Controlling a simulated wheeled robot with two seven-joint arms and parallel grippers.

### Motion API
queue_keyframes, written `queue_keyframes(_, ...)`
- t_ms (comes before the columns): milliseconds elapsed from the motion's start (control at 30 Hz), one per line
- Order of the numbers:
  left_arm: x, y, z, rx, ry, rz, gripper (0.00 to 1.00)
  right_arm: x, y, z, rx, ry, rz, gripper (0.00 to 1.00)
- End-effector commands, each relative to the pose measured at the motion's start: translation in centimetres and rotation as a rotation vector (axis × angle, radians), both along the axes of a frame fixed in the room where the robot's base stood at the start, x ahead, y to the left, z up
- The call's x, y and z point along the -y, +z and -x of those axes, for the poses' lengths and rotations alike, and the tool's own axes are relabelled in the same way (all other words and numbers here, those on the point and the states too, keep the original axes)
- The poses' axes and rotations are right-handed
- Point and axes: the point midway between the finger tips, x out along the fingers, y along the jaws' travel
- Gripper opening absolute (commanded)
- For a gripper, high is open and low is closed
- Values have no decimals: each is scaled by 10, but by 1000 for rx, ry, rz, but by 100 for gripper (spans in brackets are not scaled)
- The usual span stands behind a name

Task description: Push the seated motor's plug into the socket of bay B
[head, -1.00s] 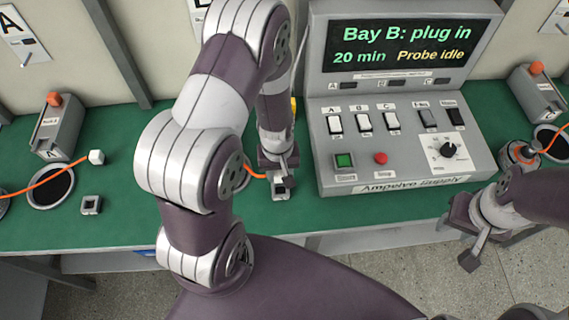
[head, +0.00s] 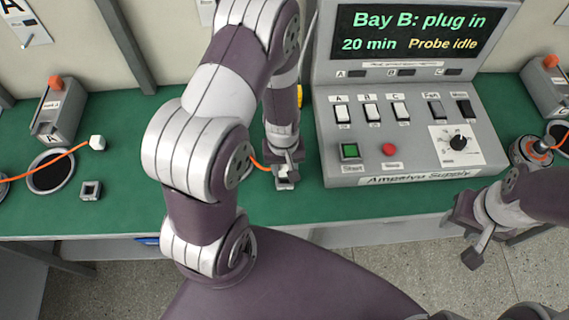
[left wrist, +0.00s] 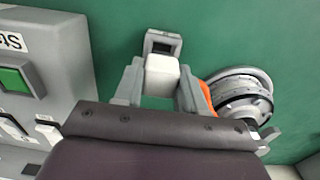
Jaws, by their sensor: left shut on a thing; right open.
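My left gripper (head: 287,160) is shut on the white plug (left wrist: 162,75), which sits between its fingers in the left wrist view. The grey bay B socket (left wrist: 162,42) is just beyond the plug, with part of its dark opening showing. In the head view the socket (head: 286,184) is on the green bench under the fingertips. The plug looks close to the socket and out of its opening; I cannot tell whether they touch. The seated motor (left wrist: 245,97) with its orange cable (left wrist: 205,92) is beside the gripper, mostly hidden by my arm in the head view. My right gripper (head: 472,235) is open and empty, before the bench's front edge.
The supply console (head: 400,130) stands right of the left gripper; its screen reads "Bay B: plug in", "20 min", "Probe idle". At left are another socket (head: 91,190), a loose white plug (head: 97,143) and an empty round seat (head: 50,172). Another motor (head: 530,150) is at right.

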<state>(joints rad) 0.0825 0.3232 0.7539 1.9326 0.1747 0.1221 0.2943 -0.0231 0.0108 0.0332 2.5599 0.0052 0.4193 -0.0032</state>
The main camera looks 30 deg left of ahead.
Motion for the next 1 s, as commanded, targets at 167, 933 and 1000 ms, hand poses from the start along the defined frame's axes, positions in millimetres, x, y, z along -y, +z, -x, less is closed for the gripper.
queue_keyframes(167, 0, -10, 0, 0, 0, 0, 1, 0, -8, 0, 0, 0, 0, 43)
queue_keyframes(933, 0, -20, 1, 0, -1, 0, 1, 0, -15, 0, 0, 0, 0, 43)
queue_keyframes(1000, 0, -23, 1, 0, -1, 0, 1, 0, -17, 0, 0, 0, 0, 43)
